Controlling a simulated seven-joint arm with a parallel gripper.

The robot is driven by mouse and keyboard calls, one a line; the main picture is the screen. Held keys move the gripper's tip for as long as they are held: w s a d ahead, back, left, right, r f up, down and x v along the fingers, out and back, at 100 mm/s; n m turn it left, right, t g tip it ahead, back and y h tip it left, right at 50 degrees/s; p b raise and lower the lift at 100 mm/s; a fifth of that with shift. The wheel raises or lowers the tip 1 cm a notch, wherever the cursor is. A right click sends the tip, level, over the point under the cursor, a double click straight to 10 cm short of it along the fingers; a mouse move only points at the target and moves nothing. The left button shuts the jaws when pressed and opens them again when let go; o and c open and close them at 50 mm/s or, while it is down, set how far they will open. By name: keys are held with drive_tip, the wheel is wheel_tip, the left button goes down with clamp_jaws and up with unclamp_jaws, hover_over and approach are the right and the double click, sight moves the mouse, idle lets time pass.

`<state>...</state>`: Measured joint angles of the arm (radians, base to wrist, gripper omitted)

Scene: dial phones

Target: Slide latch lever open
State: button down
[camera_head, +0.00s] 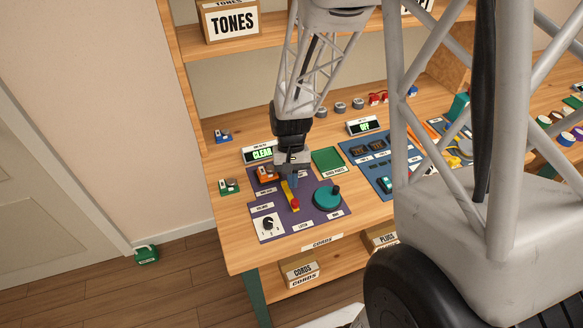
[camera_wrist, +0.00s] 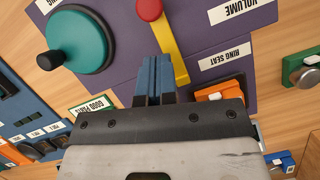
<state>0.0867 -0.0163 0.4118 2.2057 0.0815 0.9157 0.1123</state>
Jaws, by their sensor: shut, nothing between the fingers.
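The latch lever (camera_head: 293,202) is a yellow bar with a red knob at its front end, on the purple mat (camera_head: 262,205). It also shows in the wrist view (camera_wrist: 173,48), with the knob at the top edge. My gripper (camera_head: 293,181) is over the mat with its blue fingers shut and empty. In the wrist view my gripper (camera_wrist: 153,70) has its fingertips just left of the yellow bar, close along its side. I cannot tell whether they touch it. In the head view my gripper partly covers the lever's rear end.
A teal dial crank (camera_head: 327,198) with a dark knob stands right of the lever. A white volume box (camera_head: 267,225) is at front left. A green tray (camera_head: 328,160) lies behind right.

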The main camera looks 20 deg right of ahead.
drive_tip(key=shift+s+a, duration=0.15)
drive_tip(key=shift+s, duration=0.5)
drive_tip(key=shift+s+a, duration=0.15)
drive_tip(key=shift+s, duration=0.45)
